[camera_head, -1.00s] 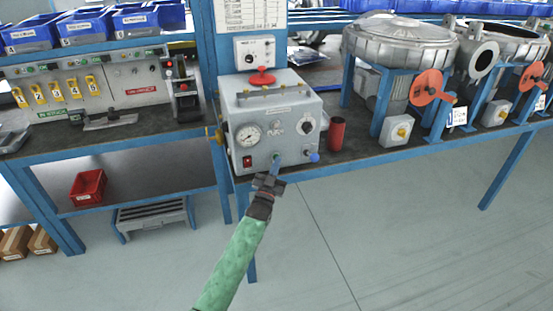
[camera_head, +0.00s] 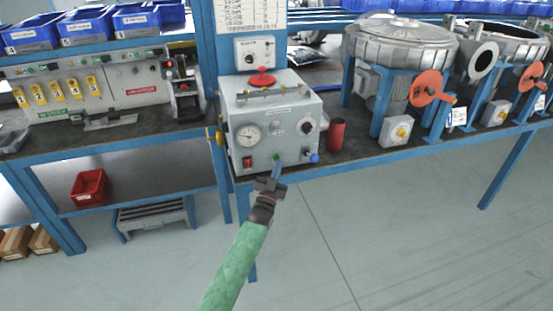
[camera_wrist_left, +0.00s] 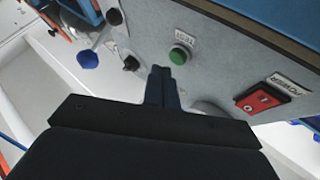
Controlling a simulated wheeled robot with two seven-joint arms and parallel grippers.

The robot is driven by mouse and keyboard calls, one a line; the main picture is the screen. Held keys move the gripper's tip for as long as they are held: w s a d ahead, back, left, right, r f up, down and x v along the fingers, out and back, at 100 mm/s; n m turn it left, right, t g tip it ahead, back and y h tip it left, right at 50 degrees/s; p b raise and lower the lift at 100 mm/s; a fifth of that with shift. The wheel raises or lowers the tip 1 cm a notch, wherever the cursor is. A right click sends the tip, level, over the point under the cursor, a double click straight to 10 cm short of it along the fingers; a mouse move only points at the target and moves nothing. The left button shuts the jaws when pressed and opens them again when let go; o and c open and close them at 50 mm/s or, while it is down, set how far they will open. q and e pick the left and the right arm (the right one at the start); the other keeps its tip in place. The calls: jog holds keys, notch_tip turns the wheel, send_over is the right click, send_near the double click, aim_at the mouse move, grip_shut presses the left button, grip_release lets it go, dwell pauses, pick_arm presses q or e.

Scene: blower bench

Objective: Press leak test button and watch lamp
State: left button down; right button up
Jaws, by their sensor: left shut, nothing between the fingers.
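The grey leak test box (camera_head: 290,104) stands on the bench, with a round gauge (camera_head: 249,135) on its front. Its green button (camera_head: 276,156) is low on that front. It shows clearly in the left wrist view (camera_wrist_left: 180,54), under a TEST label (camera_wrist_left: 185,37). My left gripper (camera_head: 278,166) is shut and empty just in front of and below the button. In the left wrist view its fingertips (camera_wrist_left: 161,70) are close to the button, seemingly with a small gap. I cannot make out a lit lamp. My right gripper is out of view.
A red power switch (camera_wrist_left: 262,98) and a blue knob (camera_wrist_left: 87,60) flank the button. A red cup (camera_head: 337,133) stands right of the box. Metal blower housings (camera_head: 400,45) are farther right. The floor in front is clear.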

pick_arm(q)
jog(key=s, duration=0.1)
jog(key=s+d+p, duration=0.1)
jog(key=s, duration=0.2)
jog(key=shift+s+d+p, duration=0.25)
jog(key=shift+s+p, duration=0.05)
jog(key=shift+p, duration=0.1)
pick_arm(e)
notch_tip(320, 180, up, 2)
